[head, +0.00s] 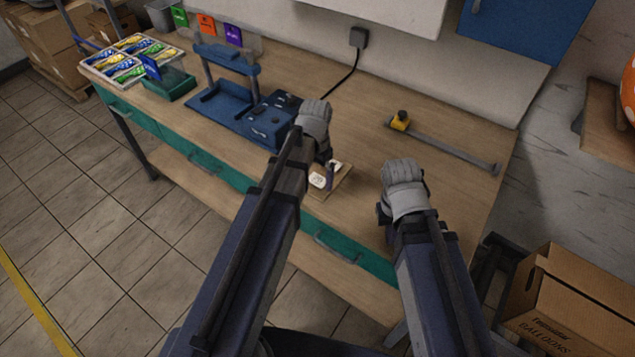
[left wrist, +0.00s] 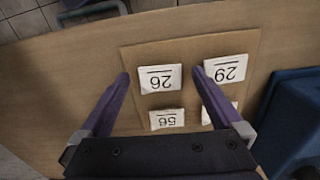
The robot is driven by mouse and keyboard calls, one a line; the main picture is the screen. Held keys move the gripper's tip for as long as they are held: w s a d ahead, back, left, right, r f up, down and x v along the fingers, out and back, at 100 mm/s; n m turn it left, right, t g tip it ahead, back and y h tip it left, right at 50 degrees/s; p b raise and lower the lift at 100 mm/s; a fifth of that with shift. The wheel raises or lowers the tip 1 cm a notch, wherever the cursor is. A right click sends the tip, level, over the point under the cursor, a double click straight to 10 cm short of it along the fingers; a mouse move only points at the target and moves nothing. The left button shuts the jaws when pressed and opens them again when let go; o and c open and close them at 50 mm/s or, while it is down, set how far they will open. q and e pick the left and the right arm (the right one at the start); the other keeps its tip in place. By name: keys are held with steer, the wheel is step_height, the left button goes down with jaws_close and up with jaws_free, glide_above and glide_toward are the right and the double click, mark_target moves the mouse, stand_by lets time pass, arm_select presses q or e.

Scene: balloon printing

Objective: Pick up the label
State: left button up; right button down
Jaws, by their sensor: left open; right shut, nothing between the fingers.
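White number labels lie on a flat wooden board. In the left wrist view the label 26 (left wrist: 160,79) lies between the fingertips of my open, empty left gripper (left wrist: 160,80). The label 29 (left wrist: 226,68) is to its right, outside the right finger. The label 56 (left wrist: 167,119) is nearer, between the fingers, and another label (left wrist: 233,106) is partly hidden by the right finger. In the head view the board (head: 345,186) is at the table's front edge, with my left gripper (head: 326,178) over it. My right gripper (head: 383,213) is shut and empty, right of the board.
A blue press (head: 226,100) and a dark blue machine (head: 272,119) stand left of the board. A tray of coloured packs (head: 101,66) is at the far left. The table between is clear.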

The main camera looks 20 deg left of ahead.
arm_select(q)
steer(key=shift+f+b, duration=0.25)
steer(key=shift+b, duration=0.05)
stand_by(0.5)
steer(key=c, duration=1.3)
